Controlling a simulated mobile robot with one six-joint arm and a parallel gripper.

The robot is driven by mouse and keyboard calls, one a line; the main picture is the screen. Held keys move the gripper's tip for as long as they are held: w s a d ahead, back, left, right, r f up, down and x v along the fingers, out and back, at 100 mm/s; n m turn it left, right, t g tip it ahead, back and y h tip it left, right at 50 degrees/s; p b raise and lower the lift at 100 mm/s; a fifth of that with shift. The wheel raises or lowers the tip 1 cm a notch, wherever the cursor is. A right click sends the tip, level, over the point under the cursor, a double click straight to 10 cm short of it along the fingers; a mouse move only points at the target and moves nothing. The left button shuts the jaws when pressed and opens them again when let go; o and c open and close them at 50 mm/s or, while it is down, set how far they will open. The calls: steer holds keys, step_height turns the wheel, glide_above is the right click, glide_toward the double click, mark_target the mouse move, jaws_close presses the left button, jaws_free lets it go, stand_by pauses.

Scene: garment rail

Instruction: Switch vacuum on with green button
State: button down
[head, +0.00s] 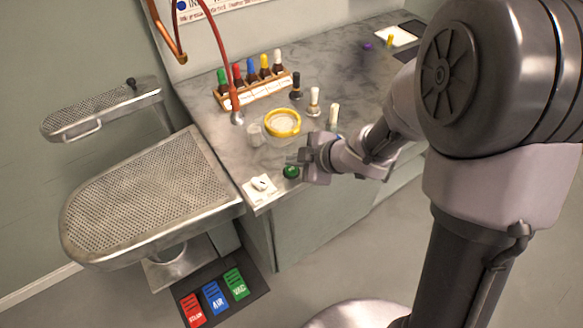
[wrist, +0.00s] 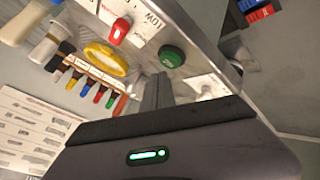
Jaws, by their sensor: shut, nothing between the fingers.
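The green button (head: 291,171) is a round dark-green cap near the front edge of the grey worktop. In the wrist view it (wrist: 172,57) stands just beyond my fingertips, with light lettering too small to read. My gripper (head: 298,160) is shut and empty, low over the worktop beside the green button. Its closed fingers show in the wrist view (wrist: 158,88), pointing towards the button. I cannot tell whether they touch it.
A white switch plate (head: 260,189) sits at the worktop corner. A yellow-rimmed dish (head: 283,122), small bottles and a rack of coloured bottles (head: 253,91) stand behind. A perforated ironing board (head: 150,195) is at left. Red, blue and green pedals (head: 214,297) lie on the floor.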

mark_target(294, 171)
steer(key=shift+f+b, duration=0.3)
steer(key=shift+f, duration=0.1)
steer(key=shift+f+b, duration=0.3)
steer(key=shift+f, duration=0.15)
stand_by(0.5)
steer(key=shift+r, duration=0.1)
steer(key=shift+r+p, duration=0.75)
steer(key=shift+p, duration=0.2)
steer(key=shift+r, duration=0.1)
step_height(294, 171, up, 5)
steer(key=p, duration=0.5)
